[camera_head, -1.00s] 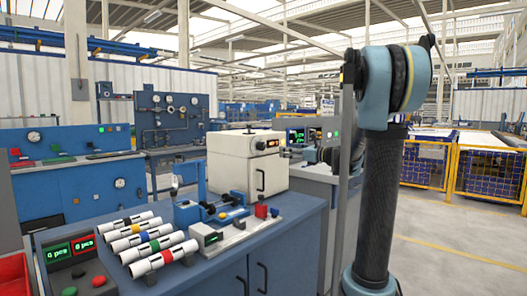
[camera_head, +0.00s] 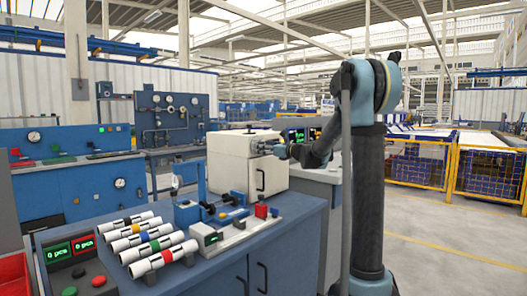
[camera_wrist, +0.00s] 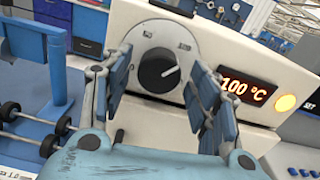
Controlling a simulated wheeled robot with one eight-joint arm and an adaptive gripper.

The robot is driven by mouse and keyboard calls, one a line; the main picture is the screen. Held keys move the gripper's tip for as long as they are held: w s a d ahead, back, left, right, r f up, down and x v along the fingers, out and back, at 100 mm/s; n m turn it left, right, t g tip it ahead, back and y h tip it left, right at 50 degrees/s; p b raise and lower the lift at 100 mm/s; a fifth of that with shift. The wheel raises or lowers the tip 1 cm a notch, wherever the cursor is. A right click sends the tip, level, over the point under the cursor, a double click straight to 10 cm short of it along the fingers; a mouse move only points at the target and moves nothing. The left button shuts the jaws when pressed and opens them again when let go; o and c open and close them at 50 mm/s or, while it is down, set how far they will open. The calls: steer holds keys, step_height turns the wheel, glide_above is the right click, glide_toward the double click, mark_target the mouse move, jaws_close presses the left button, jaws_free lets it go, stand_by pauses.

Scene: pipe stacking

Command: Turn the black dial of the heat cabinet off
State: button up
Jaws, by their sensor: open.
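The heat cabinet (camera_head: 232,160) is a cream-white box on the blue bench. Its black dial (camera_wrist: 158,69) sits on a round grey plate in the wrist view, with a white pointer line toward the upper right. Beside it a display (camera_wrist: 247,88) reads 100 °C in orange, and a round lamp (camera_wrist: 285,103) glows orange. My gripper (camera_wrist: 158,85) is open, with one finger on each side of the dial. I cannot tell whether either finger touches it. In the head view my arm's end covers the dial and display.
White pipes with coloured bands (camera_head: 150,241) lie in a rack at the bench's front left. A blue fixture (camera_head: 187,211) and a small white device (camera_head: 208,237) stand in front of the cabinet. A control panel (camera_head: 80,262) shows green and red displays.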

steer(key=shift+w+a, duration=0.1)
steer(key=shift+a, duration=0.05)
steer(key=c, duration=1.1)
steer(key=shift+o, duration=0.2)
